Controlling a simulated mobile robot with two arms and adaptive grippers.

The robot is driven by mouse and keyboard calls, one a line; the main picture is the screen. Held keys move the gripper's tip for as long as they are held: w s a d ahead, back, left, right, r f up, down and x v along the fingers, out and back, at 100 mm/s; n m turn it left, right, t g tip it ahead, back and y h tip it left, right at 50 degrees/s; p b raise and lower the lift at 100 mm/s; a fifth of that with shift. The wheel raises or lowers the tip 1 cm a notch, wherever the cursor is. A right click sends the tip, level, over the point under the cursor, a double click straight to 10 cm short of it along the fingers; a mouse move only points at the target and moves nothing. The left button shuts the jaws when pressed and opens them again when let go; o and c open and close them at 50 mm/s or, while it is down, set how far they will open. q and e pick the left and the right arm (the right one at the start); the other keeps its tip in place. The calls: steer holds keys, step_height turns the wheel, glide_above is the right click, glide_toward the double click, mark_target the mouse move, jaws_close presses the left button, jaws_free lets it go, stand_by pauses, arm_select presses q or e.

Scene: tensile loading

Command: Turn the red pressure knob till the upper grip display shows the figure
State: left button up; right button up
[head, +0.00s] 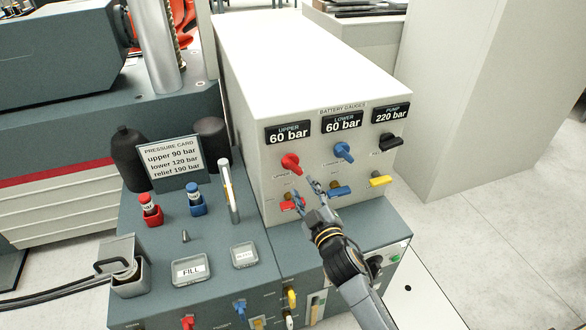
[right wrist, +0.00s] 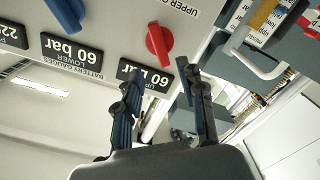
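The red pressure knob (head: 290,163) sits on the front of the white gauge cabinet, under the upper display (head: 289,134), which reads 60 bar. My right gripper (head: 305,187) is open and empty, just below and in front of the knob. In the right wrist view, which is upside down, the red knob (right wrist: 160,44) lies beyond the gap between the spread fingertips (right wrist: 163,80), apart from them. The pressure card (head: 171,161) reads upper 90 bar, lower 129 bar, relief 190 bar. My left gripper is not in view.
A blue knob (head: 343,152) under the lower display, 60 bar, and a black knob (head: 391,140) under the pump display, 220 bar, sit to the right.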

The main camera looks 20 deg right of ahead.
mark_target(293, 168)
steer(key=w, duration=0.9)
steer(key=shift+a, duration=0.15)
steer(key=shift+s, duration=0.1)
jaws_close()
